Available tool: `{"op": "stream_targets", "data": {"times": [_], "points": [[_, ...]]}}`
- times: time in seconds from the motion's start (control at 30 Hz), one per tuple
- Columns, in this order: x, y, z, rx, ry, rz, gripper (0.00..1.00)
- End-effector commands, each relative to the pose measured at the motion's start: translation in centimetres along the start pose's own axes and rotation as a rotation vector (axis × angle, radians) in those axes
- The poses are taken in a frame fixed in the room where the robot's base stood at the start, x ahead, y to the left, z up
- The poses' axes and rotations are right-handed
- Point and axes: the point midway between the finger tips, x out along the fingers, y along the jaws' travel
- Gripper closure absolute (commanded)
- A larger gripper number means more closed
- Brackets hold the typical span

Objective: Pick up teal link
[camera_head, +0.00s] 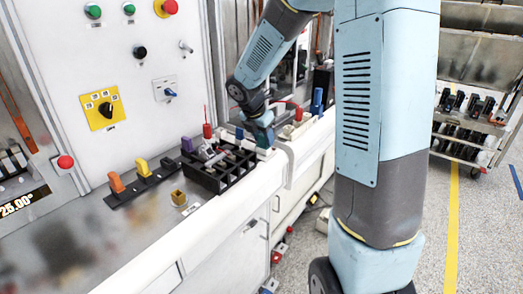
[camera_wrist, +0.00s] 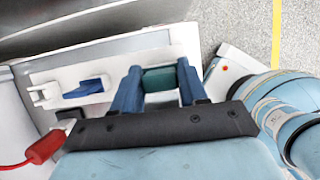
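The teal link (camera_wrist: 160,78) shows in the wrist view as a dark teal block between my two blue fingertips. It fills the gap and appears to touch both fingers. In the head view my gripper (camera_head: 263,136) points down at the bench, just right of a black divided tray (camera_head: 219,172). A white block (camera_head: 265,153) is directly below it. The wrist view also shows my gripper (camera_wrist: 160,80) over a pale plate. The link's underside is hidden, so I cannot tell whether it is clear of its support.
A red-handled piece (camera_wrist: 44,146) with a red lead lies at lower left in the wrist view, near a blue lever (camera_wrist: 86,88). Orange, yellow and purple handles stand left of the tray.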

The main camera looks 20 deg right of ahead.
Motion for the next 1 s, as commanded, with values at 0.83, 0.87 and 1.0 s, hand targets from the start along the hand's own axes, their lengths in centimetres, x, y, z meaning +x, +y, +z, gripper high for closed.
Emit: {"op": "stream_targets", "data": {"times": [0.83, 0.87, 1.0], "points": [[-0.5, 0.0, 0.2, 0.001, -0.001, 0.0, 1.0], [-0.8, 0.0, 0.4, 0.002, -0.002, 0.0, 1.0], [-2.8, 0.0, 1.2, 0.003, -0.004, 0.003, 1.0]]}}
